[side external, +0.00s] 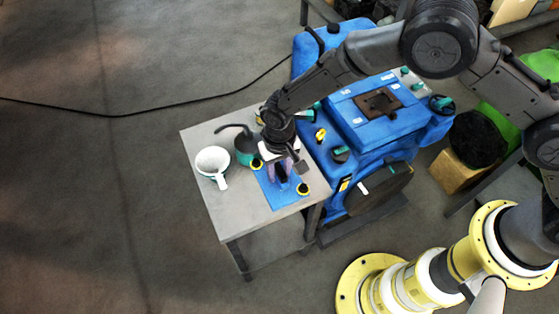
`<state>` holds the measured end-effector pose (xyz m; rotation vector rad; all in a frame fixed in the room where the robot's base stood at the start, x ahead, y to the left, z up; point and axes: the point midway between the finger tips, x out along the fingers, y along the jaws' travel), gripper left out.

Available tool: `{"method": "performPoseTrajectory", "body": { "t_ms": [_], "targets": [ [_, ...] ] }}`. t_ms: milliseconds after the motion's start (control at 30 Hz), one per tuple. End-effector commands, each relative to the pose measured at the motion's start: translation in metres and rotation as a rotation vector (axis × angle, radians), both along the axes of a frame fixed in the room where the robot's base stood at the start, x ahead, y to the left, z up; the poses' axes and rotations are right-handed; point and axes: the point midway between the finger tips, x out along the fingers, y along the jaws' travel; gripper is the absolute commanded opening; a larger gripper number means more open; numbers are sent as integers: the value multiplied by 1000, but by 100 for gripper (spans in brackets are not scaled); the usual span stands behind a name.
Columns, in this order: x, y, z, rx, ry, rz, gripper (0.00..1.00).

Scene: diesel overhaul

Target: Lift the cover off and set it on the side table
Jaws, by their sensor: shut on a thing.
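The cover (270,191) is a flat blue piece with round yellow-and-black knobs near its edges. It is at the side table (235,215), over the right part of the grey top. It looks flat on the surface, though I cannot tell whether a small gap is left under it. My gripper (283,177) points down over the middle of the cover and is shut on it; the exact grip point is partly hidden by the fingers and wrist. The blue engine (385,125) stands to the right, with a brown rectangular opening (378,102) exposed on its top.
A white pan with a handle (212,161) stands on the table's left part. A dark green vessel with a curved dark spout (244,147) stands close behind the cover. The table's front left part is clear. A black cable (150,112) crosses the floor.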

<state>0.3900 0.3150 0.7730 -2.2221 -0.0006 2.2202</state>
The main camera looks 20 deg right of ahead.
Motion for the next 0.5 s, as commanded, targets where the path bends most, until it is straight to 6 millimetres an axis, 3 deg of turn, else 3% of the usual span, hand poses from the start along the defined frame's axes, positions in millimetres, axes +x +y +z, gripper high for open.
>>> {"method": "performPoseTrajectory", "body": {
  "t_ms": [500],
  "targets": [
    [1, 1, -51, 1, -2, 0, 0]
  ]
}}
